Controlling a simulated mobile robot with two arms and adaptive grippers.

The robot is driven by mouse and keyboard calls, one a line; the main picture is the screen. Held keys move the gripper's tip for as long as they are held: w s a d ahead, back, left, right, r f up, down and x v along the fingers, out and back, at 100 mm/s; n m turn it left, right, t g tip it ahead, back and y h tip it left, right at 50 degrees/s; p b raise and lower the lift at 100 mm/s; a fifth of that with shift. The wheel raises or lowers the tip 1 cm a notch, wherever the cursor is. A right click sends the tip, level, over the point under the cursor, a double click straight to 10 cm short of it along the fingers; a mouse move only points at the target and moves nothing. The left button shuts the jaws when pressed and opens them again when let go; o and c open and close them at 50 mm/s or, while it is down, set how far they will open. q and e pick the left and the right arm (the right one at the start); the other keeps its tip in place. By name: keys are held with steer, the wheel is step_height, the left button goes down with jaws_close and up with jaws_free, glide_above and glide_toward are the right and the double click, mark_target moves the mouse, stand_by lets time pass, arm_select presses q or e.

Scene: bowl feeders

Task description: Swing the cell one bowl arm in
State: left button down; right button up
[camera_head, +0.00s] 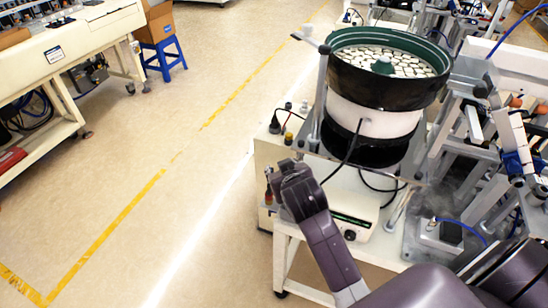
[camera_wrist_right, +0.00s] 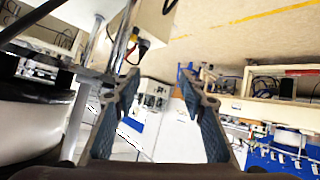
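The bowl feeder (camera_head: 388,75) has a black bowl with a green inner rim, filled with pale parts, over a white and black drum. A short grey bar (camera_head: 309,40), which looks like the bowl arm, tops a thin upright post (camera_head: 320,95) at the bowl's left side. Its tip points left, away from the bowl. My right arm reaches up from the bottom; its wrist is left of the drum and below the bar, and its fingers cannot be made out in the head view. In the right wrist view my right gripper (camera_wrist_right: 160,105) is open and empty, with the bowl (camera_wrist_right: 35,105) at left. My left gripper is out of view.
A white base cabinet (camera_head: 265,155) with knobs and cables stands under the feeder. Metal fixtures (camera_head: 490,130) crowd the right side. Open floor with a yellow line (camera_head: 150,185) lies left. A workbench (camera_head: 65,50) and a blue stool (camera_head: 162,55) are farther left.

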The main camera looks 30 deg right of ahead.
steer(key=s+a+f+n+g+y, duration=0.1)
steer(key=s+a+f+g, duration=0.25)
steer(key=s, duration=0.65)
steer(key=s+a+f+n+g+y, duration=0.15)
steer(key=s+f, duration=0.25)
steer(key=s, duration=0.5)
steer(key=s+a+f+g+y, duration=0.1)
steer(key=s+a+f+g, duration=0.25)
steer(key=s, duration=0.65)
step_height(320, 180, down, 31)
steer(key=s+b, duration=0.1)
steer(key=b, duration=0.4)
steer(key=s+d+f+g+b, duration=0.1)
steer(key=s+d+f+b, duration=0.2)
steer(key=s+f, duration=1.4)
step_height(320, 180, down, 4)
steer(key=shift+s+d+n+b, duration=0.15)
steer(key=shift+s+n+b, duration=0.15)
steer(key=shift+s+n, duration=0.05)
